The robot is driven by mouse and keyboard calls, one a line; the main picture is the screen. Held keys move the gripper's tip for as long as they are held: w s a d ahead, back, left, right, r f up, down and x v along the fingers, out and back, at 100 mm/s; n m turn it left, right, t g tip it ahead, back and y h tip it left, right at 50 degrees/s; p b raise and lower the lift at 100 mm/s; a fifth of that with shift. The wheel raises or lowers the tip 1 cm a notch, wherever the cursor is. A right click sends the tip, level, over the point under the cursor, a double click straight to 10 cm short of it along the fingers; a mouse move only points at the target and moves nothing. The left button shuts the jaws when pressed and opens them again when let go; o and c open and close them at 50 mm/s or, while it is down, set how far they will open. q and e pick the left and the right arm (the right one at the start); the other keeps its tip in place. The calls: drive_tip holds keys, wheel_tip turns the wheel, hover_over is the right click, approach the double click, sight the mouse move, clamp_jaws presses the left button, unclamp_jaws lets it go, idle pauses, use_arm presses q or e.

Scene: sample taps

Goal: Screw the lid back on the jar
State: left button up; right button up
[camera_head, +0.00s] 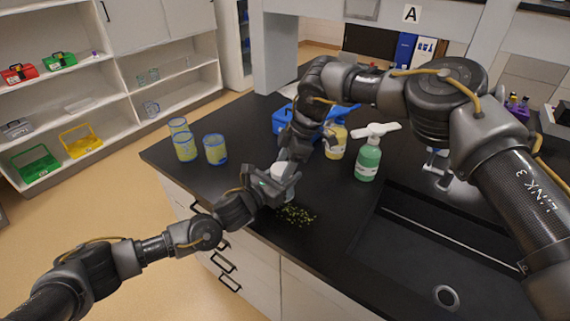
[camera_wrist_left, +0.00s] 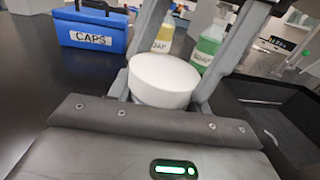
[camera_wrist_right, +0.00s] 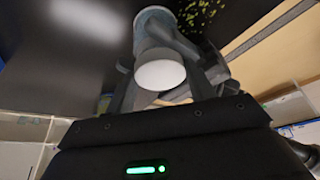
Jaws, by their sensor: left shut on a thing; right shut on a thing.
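The jar (camera_head: 288,190) is pale and stands at the counter's near edge, mostly covered by both grippers. My left gripper (camera_head: 279,182) is shut on the jar from the left. The white lid (camera_wrist_right: 160,74) lies between the fingers of my right gripper (camera_wrist_right: 165,80), which is shut on it from above; the pale jar (camera_wrist_right: 153,22) shows behind the lid. The lid also shows in the left wrist view (camera_wrist_left: 163,75) as a smooth white disc, hiding the jar's mouth. I cannot tell whether its threads are engaged.
Yellow-green flakes (camera_head: 297,215) lie scattered beside the jar. A blue CAPS box (camera_wrist_left: 90,30), a yellow bottle (camera_head: 335,142) and a green pump bottle (camera_head: 368,160) stand behind. Several yellow-and-blue containers (camera_head: 215,149) stand at left. A sink (camera_head: 440,255) is at right.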

drive_tip(key=shift+d+r, duration=0.15)
idle(1.1)
drive_tip(key=shift+f, duration=0.65)
idle(0.5)
drive_tip(key=shift+a+r, duration=0.2)
drive_tip(key=shift+r, duration=0.05)
drive_tip(key=shift+r, duration=0.3)
idle(1.0)
